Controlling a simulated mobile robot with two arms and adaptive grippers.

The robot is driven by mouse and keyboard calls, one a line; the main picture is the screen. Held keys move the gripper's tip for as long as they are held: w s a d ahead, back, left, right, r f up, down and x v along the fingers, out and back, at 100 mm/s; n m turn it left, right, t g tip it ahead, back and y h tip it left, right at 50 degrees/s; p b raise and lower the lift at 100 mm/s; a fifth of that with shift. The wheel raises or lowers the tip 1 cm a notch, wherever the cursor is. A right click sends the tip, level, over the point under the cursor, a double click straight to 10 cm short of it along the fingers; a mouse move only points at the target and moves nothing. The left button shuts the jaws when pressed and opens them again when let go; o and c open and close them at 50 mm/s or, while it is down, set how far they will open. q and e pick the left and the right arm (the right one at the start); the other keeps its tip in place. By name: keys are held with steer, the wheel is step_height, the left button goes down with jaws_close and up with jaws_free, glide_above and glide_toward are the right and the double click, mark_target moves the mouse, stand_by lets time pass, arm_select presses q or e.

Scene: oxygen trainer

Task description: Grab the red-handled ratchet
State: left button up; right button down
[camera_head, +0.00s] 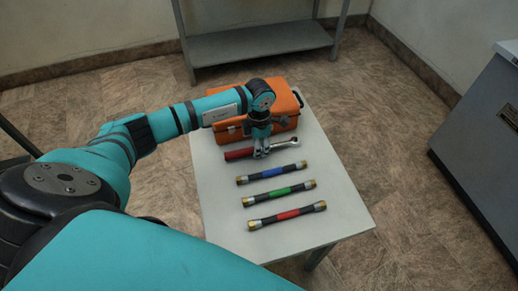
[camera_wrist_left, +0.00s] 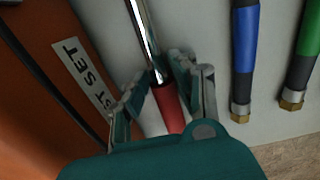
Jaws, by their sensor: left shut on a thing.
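The ratchet lies on the white table (camera_head: 222,215), in front of the orange case. Its red handle (camera_head: 238,154) points left and its shiny metal head (camera_head: 292,142) points right in the head view. My left gripper (camera_head: 261,153) comes down over it and is shut on the ratchet, around the place where handle meets shaft. In the left wrist view the fingers (camera_wrist_left: 158,88) sit on both sides of the red handle (camera_wrist_left: 168,106), with the metal shaft (camera_wrist_left: 146,35) running up beyond them. My right gripper is in neither view.
An orange case (camera_head: 285,98) stands close behind the ratchet. Hoses with blue (camera_head: 272,173), green (camera_head: 279,191) and red (camera_head: 287,215) bands lie in front of it. A grey cabinet (camera_head: 480,130) stands at the right and a metal shelf (camera_head: 260,44) at the back.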

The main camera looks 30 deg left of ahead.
arm_select(q)
jaws_close()
steer(key=shift+r, duration=0.15)
steer(key=shift+r, duration=0.6)
step_height(320, 180, up, 2)
steer(key=shift+s+a+r+b, duration=0.1)
steer(key=shift+a+b, duration=0.05)
steer(key=shift+b, duration=0.4)
steer(key=s+a+b, duration=0.1)
steer(key=s+a, duration=0.1)
steer(key=s, duration=0.2)
steer(key=s+a+r, duration=0.1)
steer(key=s+a, duration=0.1)
steer(key=s, duration=0.3)
steer(key=s+a+b, duration=0.1)
steer(key=s+a, duration=0.2)
steer(key=s, duration=0.2)
steer(key=shift+r+b, duration=0.2)
steer(key=shift+b, duration=0.15)
